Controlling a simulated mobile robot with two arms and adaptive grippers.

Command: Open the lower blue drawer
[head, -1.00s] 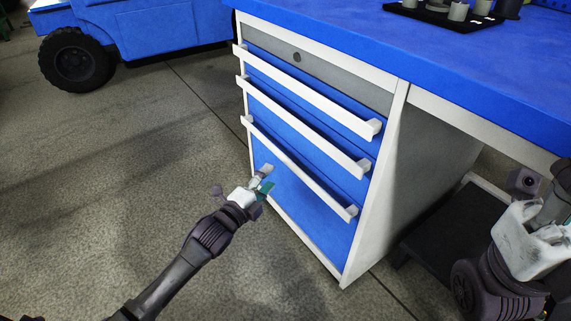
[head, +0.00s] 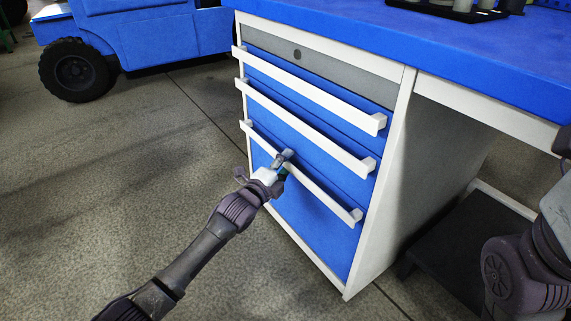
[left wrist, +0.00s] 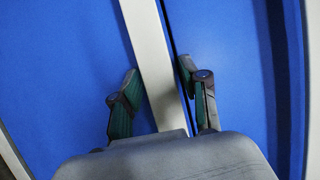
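The lower blue drawer (head: 300,222) is the bottom one of the cabinet and looks shut. Its long white handle (head: 323,193) runs along its top edge. My left gripper (head: 285,157) is at this handle, nearer its left end, and covers a part of it. In the left wrist view the white handle (left wrist: 145,30) passes between the two green-padded fingers of the open gripper (left wrist: 158,74), one on each side. Whether the fingers touch it I cannot tell. My right arm shows at the right edge; its fingers are not in view.
Two more blue drawers with white handles (head: 312,130) lie above, under a grey drawer (head: 330,75) with a lock. The blue worktop (head: 440,50) overhangs the cabinet. A blue vehicle (head: 150,35) stands at the back left. The floor (head: 110,190) before the drawers is clear.

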